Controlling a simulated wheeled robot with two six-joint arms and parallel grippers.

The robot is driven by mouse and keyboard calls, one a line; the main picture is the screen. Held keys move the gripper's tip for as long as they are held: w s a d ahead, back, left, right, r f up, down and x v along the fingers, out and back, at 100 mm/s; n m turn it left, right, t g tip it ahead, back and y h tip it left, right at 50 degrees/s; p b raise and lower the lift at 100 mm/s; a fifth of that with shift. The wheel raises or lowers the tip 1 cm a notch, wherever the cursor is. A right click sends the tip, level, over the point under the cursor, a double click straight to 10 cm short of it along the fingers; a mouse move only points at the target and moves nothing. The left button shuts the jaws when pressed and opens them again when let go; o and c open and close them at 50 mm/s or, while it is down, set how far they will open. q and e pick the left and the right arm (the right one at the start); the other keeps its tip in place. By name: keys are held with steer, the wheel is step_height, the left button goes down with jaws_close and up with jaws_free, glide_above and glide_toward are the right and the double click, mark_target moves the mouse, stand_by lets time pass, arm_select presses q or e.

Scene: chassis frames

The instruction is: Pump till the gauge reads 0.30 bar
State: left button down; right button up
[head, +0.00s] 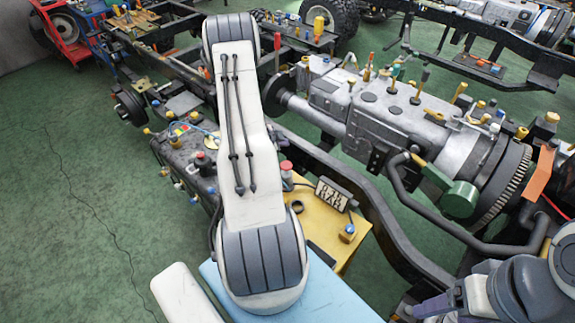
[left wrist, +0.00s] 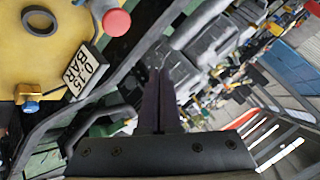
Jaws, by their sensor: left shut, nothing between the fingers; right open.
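The gauge is a small plate (head: 332,195) standing on the yellow bench top; in the left wrist view the gauge (left wrist: 85,75) appears to read 0.15 BAR, tilted. A red round knob (head: 286,166) stands just left of it, on a pale body; the knob also shows in the left wrist view (left wrist: 116,22). My right gripper (head: 440,303) is open at the bottom right edge, away from the gauge.
The yellow bench (head: 352,256) also holds a dark ring (head: 297,206) and a brass fitting (head: 347,234). A large grey engine and gearbox (head: 385,120) on a black chassis frame lies behind and right. The green floor at left is clear except for a thin cable.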

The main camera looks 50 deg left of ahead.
arm_select(q)
steer(key=b, duration=0.6)
glide_above(286, 165)
steer(key=s, duration=0.1)
step_height(286, 165, down, 8)
steer(key=shift+r, duration=0.1)
steer(key=shift+f+b, duration=0.35)
steer(key=shift+f, duration=0.15)
steer(key=shift+f, duration=0.15)
stand_by(1.0)
steer(key=shift+f+b, duration=0.3)
steer(key=shift+b, duration=0.15)
steer(key=shift+s+f+b, duration=0.1)
steer(key=shift+f+b, duration=0.9)
steer(key=shift+f, duration=0.15)
stand_by(0.9)
steer(key=shift+r, duration=0.15)
steer(key=shift+r+p, duration=1.1)
steer(key=shift+r, duration=0.35)
